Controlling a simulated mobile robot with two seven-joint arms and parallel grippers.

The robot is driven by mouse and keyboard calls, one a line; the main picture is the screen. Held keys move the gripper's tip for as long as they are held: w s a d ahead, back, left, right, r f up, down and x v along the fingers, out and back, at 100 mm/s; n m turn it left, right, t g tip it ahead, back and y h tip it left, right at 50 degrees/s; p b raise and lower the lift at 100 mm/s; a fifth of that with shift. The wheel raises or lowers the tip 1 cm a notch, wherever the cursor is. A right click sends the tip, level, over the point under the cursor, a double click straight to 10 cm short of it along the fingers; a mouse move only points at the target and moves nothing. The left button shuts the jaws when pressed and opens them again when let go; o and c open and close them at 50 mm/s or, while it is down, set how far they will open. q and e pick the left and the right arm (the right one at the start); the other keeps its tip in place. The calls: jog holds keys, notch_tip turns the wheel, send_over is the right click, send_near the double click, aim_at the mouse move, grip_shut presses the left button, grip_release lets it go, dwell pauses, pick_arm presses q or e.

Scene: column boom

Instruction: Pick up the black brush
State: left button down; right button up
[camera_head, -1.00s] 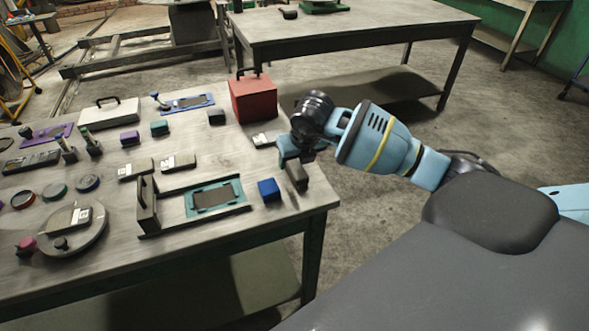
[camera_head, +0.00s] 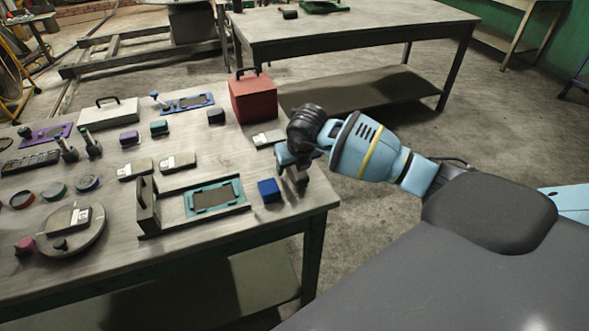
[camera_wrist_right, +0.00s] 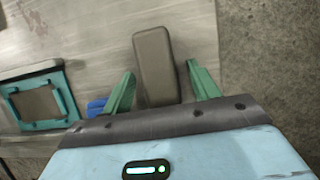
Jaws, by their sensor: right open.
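The black brush (camera_wrist_right: 154,66) appears as a dark grey-brown block with rounded edges in the right wrist view. It lies on the table near its right edge, and its near end is between the two green fingers of my right gripper (camera_wrist_right: 161,86). The fingers are open, with a gap on both sides of the brush. In the head view my right gripper (camera_head: 291,164) is low over the table corner and hides most of the brush. My left gripper is not in view.
A blue block (camera_head: 269,190) sits close to the left of my right gripper. A teal frame (camera_head: 215,197) lies further left, and a red box (camera_head: 253,98) stands behind. Several small items cover the rest of the table (camera_head: 190,230). The table edge is just right.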

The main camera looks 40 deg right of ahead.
jog(key=shift+f, duration=0.15)
jog(key=c, duration=1.1)
jog(key=shift+r, duration=0.6)
jog(key=v, duration=0.3)
jog(key=shift+w+a+r, duration=0.1)
jog(key=shift+w, duration=0.2)
jog(key=s+a+r, duration=0.1)
jog(key=s+a, duration=0.9)
jog(key=s, duration=0.1)
jog(key=shift+a+r, duration=0.2)
jog(key=shift+a, duration=0.05)
